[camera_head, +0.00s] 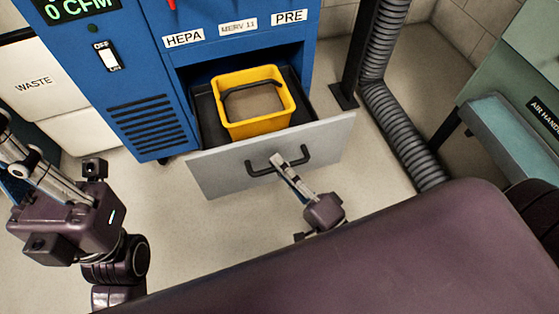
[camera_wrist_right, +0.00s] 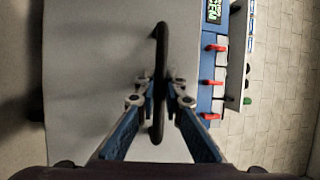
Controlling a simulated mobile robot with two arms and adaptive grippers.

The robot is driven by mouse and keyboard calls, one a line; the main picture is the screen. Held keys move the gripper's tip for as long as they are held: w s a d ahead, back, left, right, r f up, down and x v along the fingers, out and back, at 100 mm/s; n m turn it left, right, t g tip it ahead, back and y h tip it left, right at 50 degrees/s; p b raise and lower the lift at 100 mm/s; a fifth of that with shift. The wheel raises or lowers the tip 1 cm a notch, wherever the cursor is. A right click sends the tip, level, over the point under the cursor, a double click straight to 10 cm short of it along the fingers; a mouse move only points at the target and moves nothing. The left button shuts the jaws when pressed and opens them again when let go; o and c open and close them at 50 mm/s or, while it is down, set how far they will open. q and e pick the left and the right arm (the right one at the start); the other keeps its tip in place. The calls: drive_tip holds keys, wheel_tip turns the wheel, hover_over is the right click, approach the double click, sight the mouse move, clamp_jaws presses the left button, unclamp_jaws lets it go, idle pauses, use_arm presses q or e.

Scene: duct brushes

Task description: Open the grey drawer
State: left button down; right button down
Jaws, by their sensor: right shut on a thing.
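The grey drawer (camera_head: 222,172) in the blue cabinet stands pulled out, with its inside showing. Its dark bar handle (camera_head: 305,157) is on the front panel. My right gripper (camera_head: 279,162) is shut on the handle. In the right wrist view the fingers (camera_wrist_right: 160,93) sit on both sides of the handle (camera_wrist_right: 161,45), in front of the grey panel (camera_wrist_right: 95,65). My left gripper (camera_head: 22,165) is at the left edge, away from the drawer; its fingertips are not clear enough to tell if it is open.
A yellow bin (camera_head: 258,126) with a black handle sits in the drawer. The blue cabinet (camera_head: 135,80) rises behind. A white waste unit (camera_head: 30,85) stands left. A ribbed duct (camera_head: 400,135) and a dark post (camera_head: 357,50) stand right. Floor around the drawer front is clear.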

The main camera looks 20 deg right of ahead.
drive_tip(key=c, duration=2.3)
unclamp_jaws()
drive_tip(key=v, duration=1.2)
